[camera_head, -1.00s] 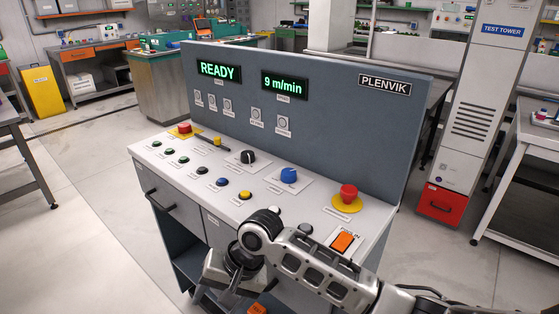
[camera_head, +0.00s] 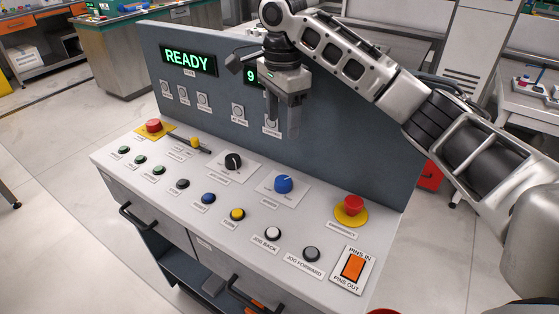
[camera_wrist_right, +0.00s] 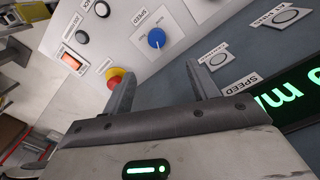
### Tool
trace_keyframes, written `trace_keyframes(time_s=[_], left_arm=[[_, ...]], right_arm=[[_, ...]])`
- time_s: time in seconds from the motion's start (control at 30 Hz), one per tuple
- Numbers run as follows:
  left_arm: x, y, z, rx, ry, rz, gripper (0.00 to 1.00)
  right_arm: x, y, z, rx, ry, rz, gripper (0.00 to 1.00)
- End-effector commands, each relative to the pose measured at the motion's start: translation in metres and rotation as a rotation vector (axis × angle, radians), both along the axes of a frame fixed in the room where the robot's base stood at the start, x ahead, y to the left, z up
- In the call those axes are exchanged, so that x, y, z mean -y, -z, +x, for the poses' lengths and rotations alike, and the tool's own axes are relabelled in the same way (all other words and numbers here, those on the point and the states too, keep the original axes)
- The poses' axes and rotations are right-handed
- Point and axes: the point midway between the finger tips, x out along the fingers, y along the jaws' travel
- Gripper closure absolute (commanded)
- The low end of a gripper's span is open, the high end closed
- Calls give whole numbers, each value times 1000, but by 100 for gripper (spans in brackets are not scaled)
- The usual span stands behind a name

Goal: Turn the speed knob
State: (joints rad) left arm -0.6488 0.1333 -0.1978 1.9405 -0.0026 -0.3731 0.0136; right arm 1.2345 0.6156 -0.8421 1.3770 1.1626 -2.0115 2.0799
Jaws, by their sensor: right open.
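The speed knob (camera_head: 284,184) is a round blue knob with a white pointer line on the sloping white panel of the console. In the right wrist view the blue knob (camera_wrist_right: 156,38) sits beside a label reading SPEED. My right gripper (camera_head: 282,122) is open and empty, fingers pointing down, in front of the grey upright board, above and behind the knob. In the right wrist view its two fingertips (camera_wrist_right: 157,74) stand apart, with the knob beyond them and touching neither. My left gripper is not in view.
A black knob (camera_head: 233,161) is left of the speed knob, and a red emergency button (camera_head: 352,208) on yellow is right of it. Several push buttons line the front, with an orange rocker switch (camera_head: 354,267). A READY display (camera_head: 188,60) is on the board; the speed display is partly hidden.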

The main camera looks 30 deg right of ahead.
Motion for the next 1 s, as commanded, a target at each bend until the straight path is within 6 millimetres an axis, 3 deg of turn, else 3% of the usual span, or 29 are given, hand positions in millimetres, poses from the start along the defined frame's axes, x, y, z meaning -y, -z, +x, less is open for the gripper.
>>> trace_keyframes(time_s=[0.5, 0.8, 1.0], left_arm=[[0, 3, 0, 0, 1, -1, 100], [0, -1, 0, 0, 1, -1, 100], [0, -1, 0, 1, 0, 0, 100]], right_arm=[[-3, 105, -3, -6, -2, 8, 41], [-1, 143, -2, -3, -2, 5, 41], [0, 154, -2, -1, -3, 3, 41]])
